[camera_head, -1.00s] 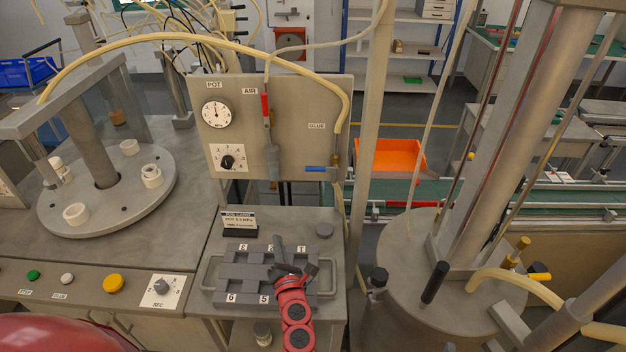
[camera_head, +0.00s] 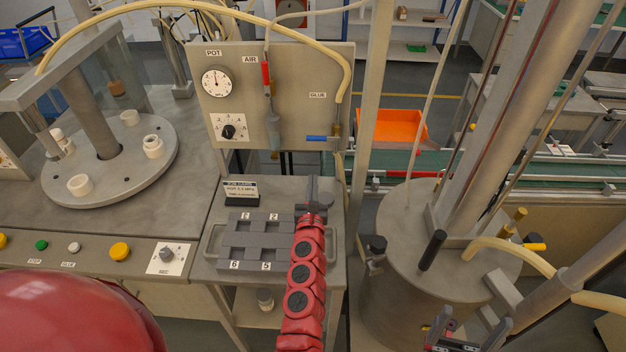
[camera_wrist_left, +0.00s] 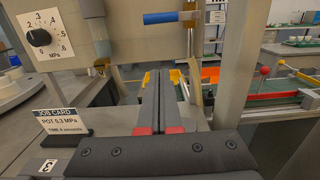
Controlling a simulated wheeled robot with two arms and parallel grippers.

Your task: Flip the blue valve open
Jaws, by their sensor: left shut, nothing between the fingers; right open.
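The blue valve handle (camera_head: 318,138) lies horizontal, reaching left from a brass fitting under the GLUE label on the panel. It also shows at the top of the left wrist view (camera_wrist_left: 172,17). My left gripper (camera_head: 312,182) is shut and empty, below the blue handle and apart from it. In the left wrist view its closed fingers (camera_wrist_left: 160,78) point toward the panel, below the handle. My right gripper (camera_head: 455,332) is open at the bottom edge of the head view, in front of the round tank, and partly cut off.
The panel (camera_head: 230,130) also carries a gauge (camera_head: 216,82), a dial (camera_head: 229,132) and a red AIR handle (camera_head: 266,75). A job card (camera_head: 241,193) and a slotted grey fixture (camera_head: 255,240) sit on the bench below. The tank (camera_head: 395,280) stands to the right.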

